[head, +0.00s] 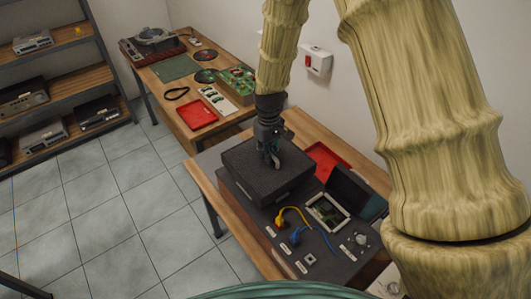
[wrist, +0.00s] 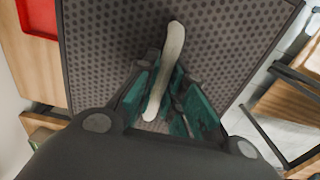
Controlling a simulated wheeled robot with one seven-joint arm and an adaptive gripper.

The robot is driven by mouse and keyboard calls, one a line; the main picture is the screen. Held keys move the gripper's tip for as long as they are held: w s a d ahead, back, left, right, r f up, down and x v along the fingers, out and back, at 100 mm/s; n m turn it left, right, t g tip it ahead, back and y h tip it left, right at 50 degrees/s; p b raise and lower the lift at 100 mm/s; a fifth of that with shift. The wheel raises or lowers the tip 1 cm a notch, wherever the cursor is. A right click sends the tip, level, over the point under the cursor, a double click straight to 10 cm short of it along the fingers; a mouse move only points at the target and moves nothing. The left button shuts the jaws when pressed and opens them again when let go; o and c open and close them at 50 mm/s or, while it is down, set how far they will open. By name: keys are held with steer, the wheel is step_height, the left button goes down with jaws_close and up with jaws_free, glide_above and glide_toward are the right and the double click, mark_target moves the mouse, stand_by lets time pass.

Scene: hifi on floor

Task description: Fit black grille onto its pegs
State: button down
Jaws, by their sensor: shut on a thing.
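The black grille (head: 243,164) is a dark square panel, over a dark block-like body on the near bench in the head view. Its dotted face (wrist: 110,35) fills much of the wrist view. My gripper (head: 273,157) is above the panel's right part, pointing down. In the wrist view its green-padded fingers (wrist: 166,84) close around a pale curved strip (wrist: 174,45) that stands over the dotted face. How the strip joins the panel is hidden. The pegs are not visible, and I cannot tell whether the panel is touching what lies below.
A red tray (head: 325,160) lies behind the panel. In front are yellow (head: 293,213) and blue (head: 297,236) cable parts, a framed circuit board (head: 327,212) and an open dark case (head: 352,192). A second bench (head: 176,73) with parts stands farther back. Floor at left is clear.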

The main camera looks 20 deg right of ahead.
steer(key=shift+f, duration=0.4)
steer(key=shift+f, duration=0.2)
steer(key=shift+f+b, duration=0.35)
steer(key=shift+b, duration=0.05)
steer(key=shift+f+b, duration=0.6)
steer(key=shift+f, duration=0.7)
steer(key=c, duration=1.4)
jaws_free()
steer(key=shift+c, duration=0.2)
